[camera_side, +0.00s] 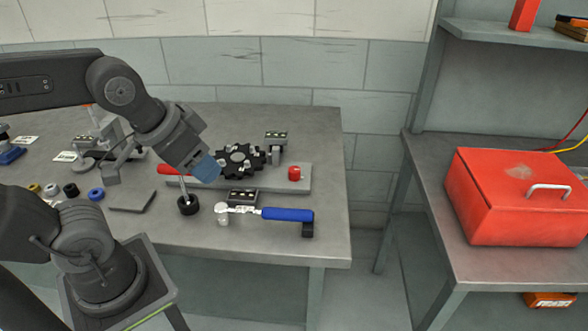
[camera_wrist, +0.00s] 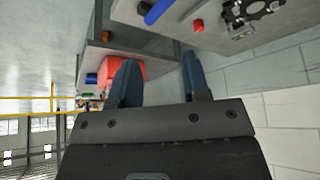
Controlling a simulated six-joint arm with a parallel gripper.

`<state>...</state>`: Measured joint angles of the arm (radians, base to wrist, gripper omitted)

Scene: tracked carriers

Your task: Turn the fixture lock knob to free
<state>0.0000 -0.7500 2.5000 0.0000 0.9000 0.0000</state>
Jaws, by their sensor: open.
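A small red cylindrical knob (camera_side: 294,174) stands near the right end of the grey fixture plate (camera_side: 302,186) on the bench. In the wrist view the red knob (camera_wrist: 198,26) shows near the top. Its lock state cannot be read at this size. A black toothed sprocket (camera_side: 240,160) lies on the plate, left of the knob. My gripper (camera_side: 207,168) is tilted down above the left part of the plate, with its blue fingers apart from the knob. The wrist view shows my gripper (camera_wrist: 161,82) open, with nothing between its fingers.
A blue-handled tool (camera_side: 287,214) lies in front of the plate. Several small rings lie at left. A red toolbox (camera_side: 510,200) sits on a separate bench at right.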

